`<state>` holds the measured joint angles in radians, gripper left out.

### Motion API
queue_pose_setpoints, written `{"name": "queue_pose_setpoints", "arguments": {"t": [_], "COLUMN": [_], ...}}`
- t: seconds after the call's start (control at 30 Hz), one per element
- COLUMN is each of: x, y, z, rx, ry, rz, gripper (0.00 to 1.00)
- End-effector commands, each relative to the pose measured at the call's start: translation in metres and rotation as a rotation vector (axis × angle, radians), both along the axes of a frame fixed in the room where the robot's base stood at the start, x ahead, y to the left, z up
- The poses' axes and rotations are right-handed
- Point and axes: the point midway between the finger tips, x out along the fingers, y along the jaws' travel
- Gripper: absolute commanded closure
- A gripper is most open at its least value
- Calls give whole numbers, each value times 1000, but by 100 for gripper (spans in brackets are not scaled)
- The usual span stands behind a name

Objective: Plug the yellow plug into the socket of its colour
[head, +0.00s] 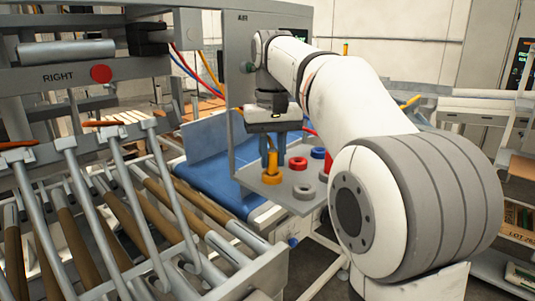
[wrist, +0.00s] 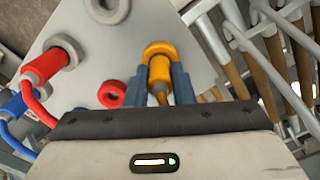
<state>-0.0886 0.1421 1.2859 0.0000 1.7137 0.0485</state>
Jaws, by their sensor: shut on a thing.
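My gripper (wrist: 161,85) is shut on the yellow plug (wrist: 159,70), with one blue-grey finger on each side of it. The yellow socket (wrist: 158,47), a ring on the grey panel (wrist: 200,65), shows just beyond the plug's far end in the wrist view. In the head view the yellow plug (head: 272,160) stands upright directly over the yellow socket (head: 271,178), and its lower end meets the ring. I cannot tell how deep it sits. A yellow cord (wrist: 161,97) leaves the plug toward my gripper's body.
The panel also has an empty red socket (head: 298,163), an empty grey socket (head: 304,191) and a blue ring (head: 318,153). A roller conveyor (head: 120,230) lies left of the panel.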

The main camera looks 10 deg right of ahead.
Motion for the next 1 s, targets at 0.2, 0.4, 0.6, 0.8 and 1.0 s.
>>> {"name": "queue_pose_setpoints", "arguments": {"t": [0.2, 0.4, 0.6, 0.8, 1.0], "x": [0, 0, 0, 0, 1], "y": [0, 0, 0, 0, 0], "z": [0, 0, 0, 2, 28], "rx": [0, 0, 0, 0, 0], "ry": [0, 0, 0, -1, -3], "rz": [0, 0, 0, 0, 0], "gripper": [98, 63, 53, 53, 53]}}
